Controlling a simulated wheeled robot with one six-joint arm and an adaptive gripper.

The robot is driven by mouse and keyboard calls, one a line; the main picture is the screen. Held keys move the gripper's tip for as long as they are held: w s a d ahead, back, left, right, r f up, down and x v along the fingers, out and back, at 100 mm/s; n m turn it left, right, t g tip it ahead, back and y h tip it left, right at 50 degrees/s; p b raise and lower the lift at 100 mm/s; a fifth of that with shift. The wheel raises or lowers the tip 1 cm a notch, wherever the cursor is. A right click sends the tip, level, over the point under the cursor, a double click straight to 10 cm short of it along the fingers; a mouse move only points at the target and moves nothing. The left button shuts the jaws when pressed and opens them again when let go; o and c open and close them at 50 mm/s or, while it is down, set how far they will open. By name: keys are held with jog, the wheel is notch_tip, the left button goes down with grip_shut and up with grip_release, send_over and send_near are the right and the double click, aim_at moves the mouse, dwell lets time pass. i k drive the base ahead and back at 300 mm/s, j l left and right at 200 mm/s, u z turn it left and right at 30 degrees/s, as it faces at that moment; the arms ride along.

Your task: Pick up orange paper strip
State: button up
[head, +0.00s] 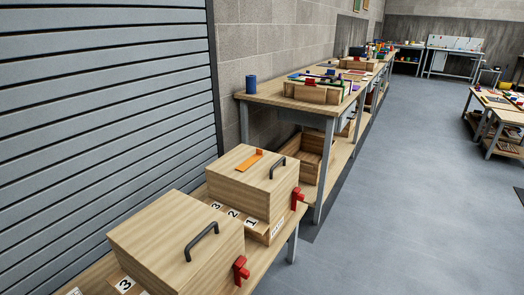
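An orange strip (249,161) lies on the flat wooden top of the farther box (232,168), left of that box's dark handle (278,168). At its far end there is a small raised orange part. Whether it is paper is too small to tell. My gripper and arm are not in view.
A nearer wooden box (165,235) with a dark handle and red side latch (240,268) stands on the same low bench. A taller workbench (280,98) with a blue cylinder (251,84) stands behind. A shutter wall is left; grey floor (410,200) is clear on the right.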

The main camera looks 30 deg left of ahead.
aim_at(245, 165)
jog(key=i+u, duration=0.4)
jog(key=i+l+u, duration=0.55)
jog(key=i+u, duration=0.2)
jog(key=i+l+u, duration=0.2)
jog(key=u, duration=0.25)
jog(key=i+l+u, duration=0.55)
jog(key=u, duration=0.3)
jog(key=i+l+u, duration=0.1)
jog(key=l+u, duration=0.35)
